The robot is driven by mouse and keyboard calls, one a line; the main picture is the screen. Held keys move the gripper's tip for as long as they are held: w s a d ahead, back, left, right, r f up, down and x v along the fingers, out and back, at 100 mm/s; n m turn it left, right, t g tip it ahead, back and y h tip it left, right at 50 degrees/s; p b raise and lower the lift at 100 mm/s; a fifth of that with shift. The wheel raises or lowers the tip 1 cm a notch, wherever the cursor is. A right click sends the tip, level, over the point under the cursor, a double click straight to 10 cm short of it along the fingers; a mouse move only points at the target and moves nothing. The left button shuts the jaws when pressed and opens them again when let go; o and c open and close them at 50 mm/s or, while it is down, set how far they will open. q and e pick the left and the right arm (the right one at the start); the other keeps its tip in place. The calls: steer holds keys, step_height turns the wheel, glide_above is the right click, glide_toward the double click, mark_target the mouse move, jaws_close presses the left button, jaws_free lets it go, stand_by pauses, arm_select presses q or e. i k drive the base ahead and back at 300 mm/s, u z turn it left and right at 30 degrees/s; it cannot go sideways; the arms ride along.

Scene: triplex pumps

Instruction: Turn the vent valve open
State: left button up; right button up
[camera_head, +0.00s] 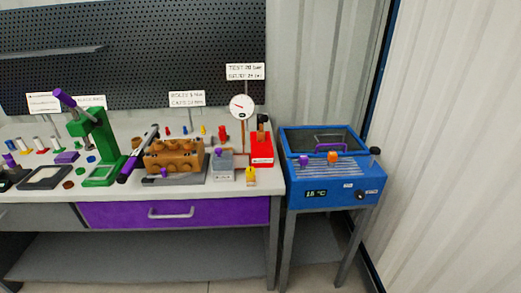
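No part is clearly marked as the vent valve, and I cannot tell which one it is. A white dial gauge (242,106) with a red needle stands on a thin post at the bench's right end. Beside its post is a red unit (261,149) with a white label and a dark upper part. A small yellow part (251,176) stands near the bench's front edge. A grey block (222,164) with a purple top part sits left of it. A brown pump block (173,155) with round holes rests on a grey base. Neither of my grippers is in view.
A green press (97,148) and a black wrench-like tool (138,155) stand left on the workbench (205,190). Its purple drawer (176,211) is shut. A blue machine (336,183) with a temperature display stands right, across a narrow gap. A pegboard (140,50) is behind.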

mark_target(250, 171)
steer(key=z, duration=2.75)
steer(key=k, duration=0.85)
steer(key=u, duration=0.9)
